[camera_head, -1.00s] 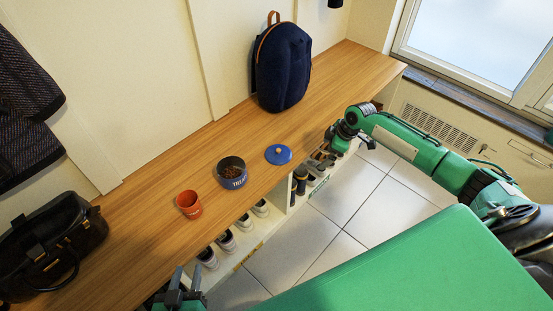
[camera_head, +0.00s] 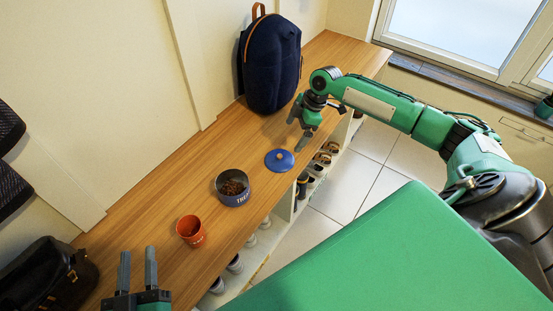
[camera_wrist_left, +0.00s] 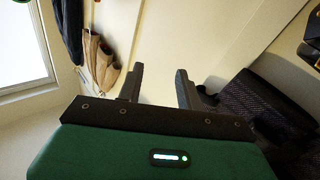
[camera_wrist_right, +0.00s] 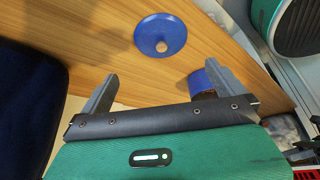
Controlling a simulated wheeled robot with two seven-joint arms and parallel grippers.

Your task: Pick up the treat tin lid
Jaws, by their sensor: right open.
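The treat tin lid (camera_head: 279,161) is a round blue disc with a small wooden knob, lying flat on the wooden bench top. In the right wrist view the lid (camera_wrist_right: 161,36) lies beyond the fingertips, between their lines. My right gripper (camera_head: 298,136) is open and empty, above the bench just past the lid, not touching it. The blue treat tin (camera_head: 233,188), holding brown treats, stands left of the lid; its side shows in the right wrist view (camera_wrist_right: 200,84). My left gripper (camera_head: 137,268) is open and empty at the lower left, by the bench's near part.
An orange cup (camera_head: 191,231) stands left of the tin. A dark blue backpack (camera_head: 271,65) stands behind the lid, near my right gripper. A black bag (camera_head: 45,277) sits at the far left. Shoes fill cubbies under the bench (camera_head: 155,187).

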